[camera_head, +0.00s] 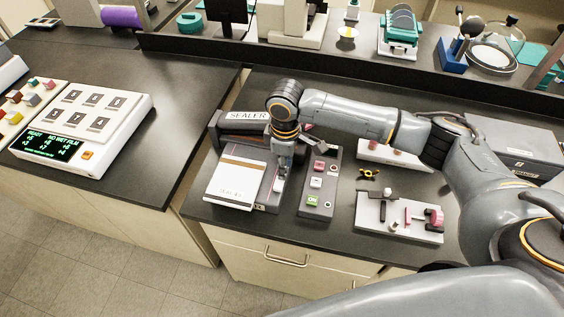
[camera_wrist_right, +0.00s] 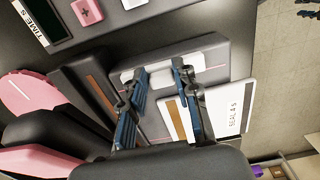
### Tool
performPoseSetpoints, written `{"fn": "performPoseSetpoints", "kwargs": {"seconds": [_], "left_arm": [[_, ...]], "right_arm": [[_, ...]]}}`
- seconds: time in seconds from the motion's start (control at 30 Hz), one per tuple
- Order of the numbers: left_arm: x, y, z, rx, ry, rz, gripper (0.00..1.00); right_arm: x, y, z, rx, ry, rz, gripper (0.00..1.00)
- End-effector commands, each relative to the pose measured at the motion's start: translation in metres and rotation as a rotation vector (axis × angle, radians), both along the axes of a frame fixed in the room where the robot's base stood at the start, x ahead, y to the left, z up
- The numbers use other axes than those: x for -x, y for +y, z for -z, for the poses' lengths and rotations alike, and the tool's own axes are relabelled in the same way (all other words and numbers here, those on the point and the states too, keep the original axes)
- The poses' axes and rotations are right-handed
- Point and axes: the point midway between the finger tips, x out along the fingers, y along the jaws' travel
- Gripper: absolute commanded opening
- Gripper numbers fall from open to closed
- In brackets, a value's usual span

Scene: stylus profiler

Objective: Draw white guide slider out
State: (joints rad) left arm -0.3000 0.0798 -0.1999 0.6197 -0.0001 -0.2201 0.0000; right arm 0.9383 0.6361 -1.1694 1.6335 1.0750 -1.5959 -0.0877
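The sealer (camera_head: 247,118) stands on the dark bench, with a white pouch marked SEAL (camera_head: 236,178) lying at its front. My right gripper (camera_head: 279,180) points down over the sealer's front, by the pouch's right side. In the right wrist view, the fingers with blue pads (camera_wrist_right: 166,92) are apart, one on each side of a small white block. This block looks like the white guide slider (camera_wrist_right: 186,75), on a pale bar across the grey base. I cannot tell whether either finger touches it. In the head view the gripper mostly hides it. My left gripper is not in view.
A control panel with pink, white and green buttons (camera_head: 316,183) stands close right of the gripper. Further right is a grey plate with a pink-knobbed fixture (camera_head: 398,217). A white display unit (camera_head: 85,128) is on the left bench. The bench's front edge lies just below the pouch.

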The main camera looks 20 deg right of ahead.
Motion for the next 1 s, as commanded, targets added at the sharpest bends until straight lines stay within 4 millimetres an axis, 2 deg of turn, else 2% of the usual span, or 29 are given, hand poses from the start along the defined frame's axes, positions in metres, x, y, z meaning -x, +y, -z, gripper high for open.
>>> {"fn": "performPoseSetpoints", "kwargs": {"seconds": [0.03,0.07,0.1,0.47,0.57,0.8,1.0], "left_arm": [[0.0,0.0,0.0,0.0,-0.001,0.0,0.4],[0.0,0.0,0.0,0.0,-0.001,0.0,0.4],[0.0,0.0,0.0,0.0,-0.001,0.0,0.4],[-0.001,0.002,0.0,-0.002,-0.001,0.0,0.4],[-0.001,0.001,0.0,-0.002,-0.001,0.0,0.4],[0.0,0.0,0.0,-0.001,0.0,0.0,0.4],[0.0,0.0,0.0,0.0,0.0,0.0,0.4]], "right_arm": [[0.0,-0.001,0.001,0.002,0.001,0.001,0.44],[0.0,-0.001,0.001,0.002,0.001,0.001,0.5],[0.0,-0.001,0.0,0.001,0.001,0.001,0.51],[-0.001,0.001,-0.006,-0.002,-0.002,0.0,0.51],[-0.001,0.001,-0.02,-0.003,-0.004,-0.001,0.51],[-0.001,0.0,-0.072,-0.002,-0.005,0.0,0.51],[-0.001,-0.001,-0.105,-0.003,-0.003,0.001,0.51]]}}
